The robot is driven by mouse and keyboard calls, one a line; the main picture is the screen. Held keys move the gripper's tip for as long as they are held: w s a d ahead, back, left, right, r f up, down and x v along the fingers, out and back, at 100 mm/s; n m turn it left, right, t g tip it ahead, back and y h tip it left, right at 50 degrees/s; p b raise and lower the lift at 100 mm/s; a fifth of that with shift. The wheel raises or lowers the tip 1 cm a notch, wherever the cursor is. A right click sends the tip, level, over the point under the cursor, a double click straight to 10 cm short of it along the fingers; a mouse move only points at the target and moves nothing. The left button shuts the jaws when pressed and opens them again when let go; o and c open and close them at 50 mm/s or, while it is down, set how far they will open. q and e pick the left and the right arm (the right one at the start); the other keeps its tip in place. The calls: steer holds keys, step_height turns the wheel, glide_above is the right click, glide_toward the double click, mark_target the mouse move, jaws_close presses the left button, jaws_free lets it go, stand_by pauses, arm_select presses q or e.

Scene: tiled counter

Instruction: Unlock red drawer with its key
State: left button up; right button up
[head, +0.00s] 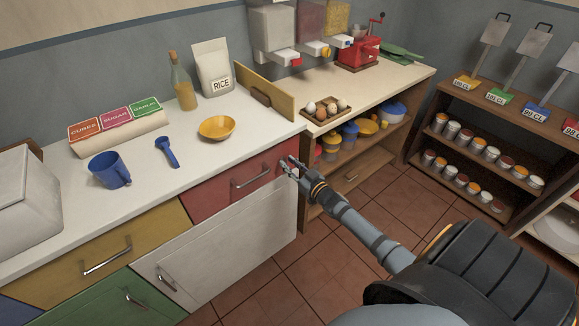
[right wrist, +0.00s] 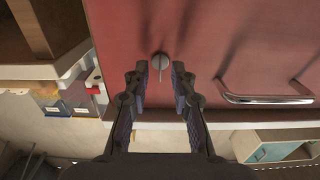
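The red drawer (head: 213,198) is shut, in the counter front below the white top. Its metal handle (head: 252,179) is left of my right gripper (head: 290,165), which is at the drawer's right end. In the right wrist view the red drawer front (right wrist: 220,25) faces the gripper (right wrist: 160,72). A small round grey metal piece with a thin upright part (right wrist: 160,61), which looks like a key in its lock, sits between the fingertips. The fingers are apart, with a gap on each side of it. My left gripper is out of view.
A yellow drawer (head: 150,232), a white door (head: 230,243) and a green drawer (head: 110,300) adjoin. A blue mug (head: 109,170), blue scoop (head: 166,151) and yellow bowl (head: 216,127) stand on top. The wooden shelf unit (head: 370,150) is just right of the gripper.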

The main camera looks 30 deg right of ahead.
steer(key=shift+w, duration=0.2)
steer(key=shift+c, duration=0.4)
jaws_close()
